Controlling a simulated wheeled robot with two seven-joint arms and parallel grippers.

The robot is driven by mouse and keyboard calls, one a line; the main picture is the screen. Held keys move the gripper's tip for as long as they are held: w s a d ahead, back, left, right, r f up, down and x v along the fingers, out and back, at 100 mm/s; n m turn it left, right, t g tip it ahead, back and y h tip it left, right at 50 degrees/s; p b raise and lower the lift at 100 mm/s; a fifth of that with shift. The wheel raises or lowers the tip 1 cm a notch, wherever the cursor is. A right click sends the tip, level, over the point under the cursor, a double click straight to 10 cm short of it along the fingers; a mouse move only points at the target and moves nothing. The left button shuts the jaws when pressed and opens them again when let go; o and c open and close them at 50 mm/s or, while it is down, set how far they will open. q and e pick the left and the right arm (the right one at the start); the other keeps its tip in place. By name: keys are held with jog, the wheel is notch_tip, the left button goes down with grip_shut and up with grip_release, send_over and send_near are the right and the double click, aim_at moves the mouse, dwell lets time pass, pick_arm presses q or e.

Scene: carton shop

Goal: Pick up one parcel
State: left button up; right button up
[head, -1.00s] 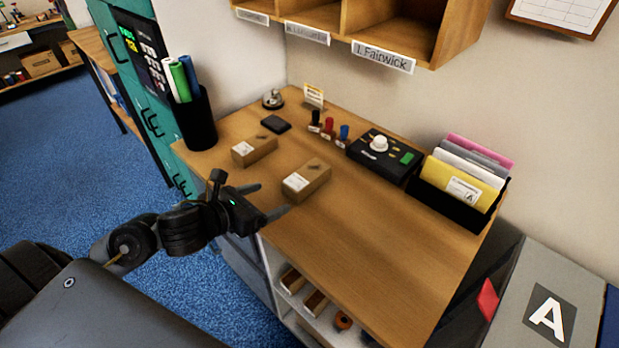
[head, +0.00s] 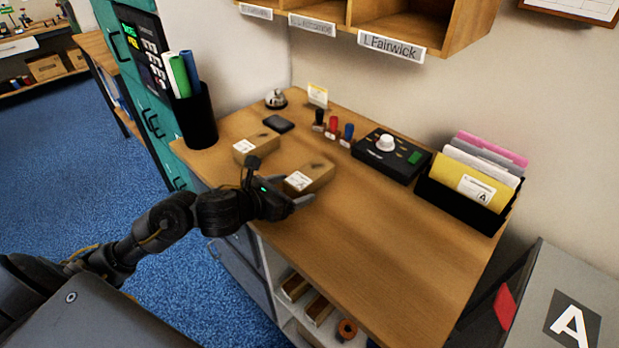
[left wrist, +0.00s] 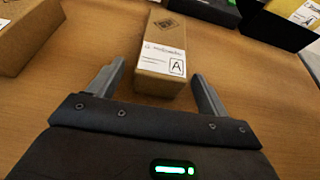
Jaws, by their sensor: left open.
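A brown carton parcel (head: 314,178) with a white label lies on the wooden counter. In the left wrist view the same parcel (left wrist: 164,72) has a label marked A, and its near end lies between the fingers. My left gripper (head: 303,198) is open at the parcel's near end; its fingers (left wrist: 160,82) stand on both sides with gaps, so it does not grip it. A second parcel (head: 257,146) lies behind to the left; its edge shows in the left wrist view (left wrist: 22,32). My right gripper is not in view.
A control box with a knob (head: 390,155) and a file holder (head: 467,205) stand at the back right. A black pen cup (head: 196,118), bell (head: 276,99) and several stamps (head: 333,128) are further back. The counter's right front (head: 390,260) is clear.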

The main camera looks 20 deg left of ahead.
pick_arm(q)
jog(key=shift+x, duration=1.05)
jog(key=shift+w, duration=0.15)
jog(key=c, duration=1.1)
jog(key=shift+c, duration=0.2)
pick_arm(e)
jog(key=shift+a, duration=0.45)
